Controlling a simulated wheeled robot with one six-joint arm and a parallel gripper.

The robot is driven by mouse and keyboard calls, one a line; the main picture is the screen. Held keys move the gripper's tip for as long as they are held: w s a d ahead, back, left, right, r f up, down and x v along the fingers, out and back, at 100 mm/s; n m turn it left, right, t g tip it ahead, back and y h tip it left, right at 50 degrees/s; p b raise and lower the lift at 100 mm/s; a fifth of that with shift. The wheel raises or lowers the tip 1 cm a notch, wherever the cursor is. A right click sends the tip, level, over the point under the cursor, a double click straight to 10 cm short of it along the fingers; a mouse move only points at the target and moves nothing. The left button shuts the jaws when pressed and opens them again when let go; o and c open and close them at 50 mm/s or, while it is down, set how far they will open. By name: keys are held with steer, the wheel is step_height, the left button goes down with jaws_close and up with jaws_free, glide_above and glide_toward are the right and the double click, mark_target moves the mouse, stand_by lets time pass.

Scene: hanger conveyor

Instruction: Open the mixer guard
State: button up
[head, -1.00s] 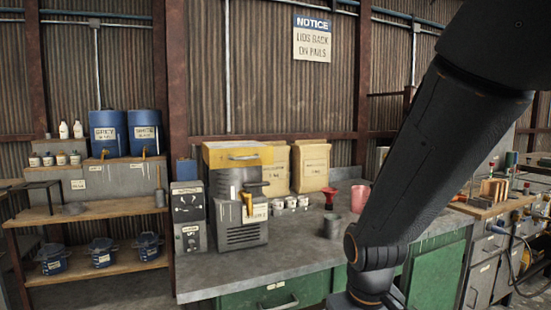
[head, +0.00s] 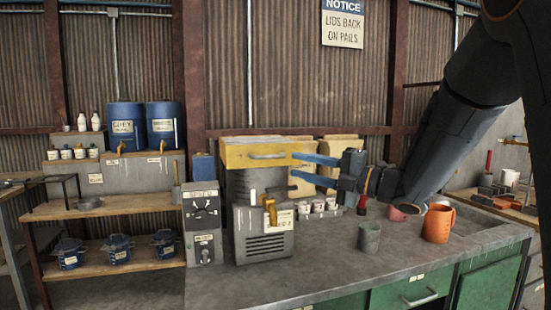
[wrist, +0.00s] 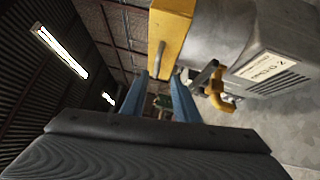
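The mixer (head: 265,243) is a grey machine on the bench with a vented front and a label. Its guard (head: 235,157) is a yellow box-like cover across the top, with a grey bar handle (head: 267,156) on the front; it looks lowered. My gripper (head: 293,165) reaches in from the right, its two blue fingers apart, with tips near the guard's right front side. In the wrist view the fingers (wrist: 158,78) point toward the yellow guard (wrist: 170,35) and its handle (wrist: 178,58), with nothing seen held. I cannot tell if a finger touches the handle.
A grey control box (head: 203,218) stands left of the mixer. Small white tubs (head: 318,206), a grey cup (head: 369,238) and an orange mug (head: 438,223) stand to the right. Paper sacks (head: 340,150) are behind. The bench front is clear.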

mark_target(272, 157)
steer(key=shift+n+y, duration=0.3)
steer(key=shift+n, duration=0.1)
steer(key=x, duration=0.2)
steer(key=p+x, duration=0.1)
steer(key=x, duration=0.4)
steer(key=shift+s+a+r+p, duration=0.1)
steer(key=shift+a+r+p, duration=0.1)
steer(key=shift+a+p, duration=0.25)
jaws_close()
